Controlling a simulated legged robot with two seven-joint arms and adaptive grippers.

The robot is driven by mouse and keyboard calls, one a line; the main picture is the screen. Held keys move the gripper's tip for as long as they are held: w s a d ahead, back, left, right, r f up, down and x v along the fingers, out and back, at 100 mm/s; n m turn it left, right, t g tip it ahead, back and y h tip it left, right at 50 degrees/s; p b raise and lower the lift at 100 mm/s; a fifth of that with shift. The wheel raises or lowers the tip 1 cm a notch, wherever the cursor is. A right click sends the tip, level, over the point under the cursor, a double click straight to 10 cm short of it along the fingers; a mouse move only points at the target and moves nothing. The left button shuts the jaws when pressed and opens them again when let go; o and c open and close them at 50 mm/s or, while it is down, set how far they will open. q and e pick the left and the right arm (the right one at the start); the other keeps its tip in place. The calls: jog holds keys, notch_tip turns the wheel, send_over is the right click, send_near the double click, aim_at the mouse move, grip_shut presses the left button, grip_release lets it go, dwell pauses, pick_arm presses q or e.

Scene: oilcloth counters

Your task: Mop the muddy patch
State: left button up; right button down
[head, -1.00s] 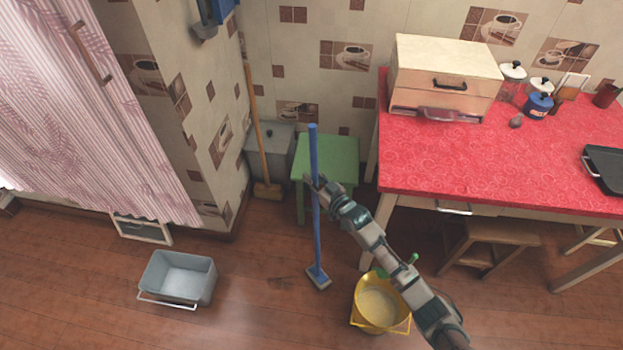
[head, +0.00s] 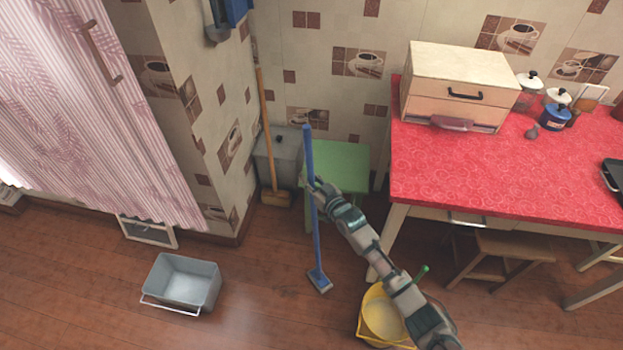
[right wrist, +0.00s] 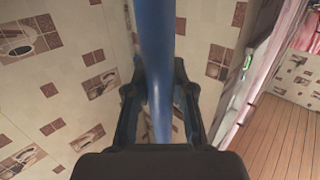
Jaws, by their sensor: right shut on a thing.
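A blue mop (head: 312,228) stands nearly upright, slightly tilted, with its small head (head: 320,282) down at the wooden floor (head: 255,315). My right gripper (head: 314,187) is shut on its handle at mid-height. In the right wrist view the blue handle (right wrist: 156,60) runs between the two fingers (right wrist: 160,100). I cannot clearly make out a muddy patch on the floor around the mop head. My left gripper is not in view.
A grey bucket (head: 183,280) stands on the floor at left. A yellow bucket (head: 374,318) is partly behind my right arm. A green stool (head: 338,160), a broom (head: 265,130) and a grey bin stand at the wall. A red-topped table (head: 470,180) is at right.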

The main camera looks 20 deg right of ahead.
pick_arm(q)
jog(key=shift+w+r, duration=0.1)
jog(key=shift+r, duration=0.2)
pick_arm(e)
jog(key=shift+a, duration=0.55)
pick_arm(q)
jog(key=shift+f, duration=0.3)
pick_arm(e)
jog(key=w+a, duration=0.2)
jog(key=shift+w+a+r, duration=0.1)
jog(key=shift+a+r, duration=0.05)
jog(key=shift+a, duration=0.25)
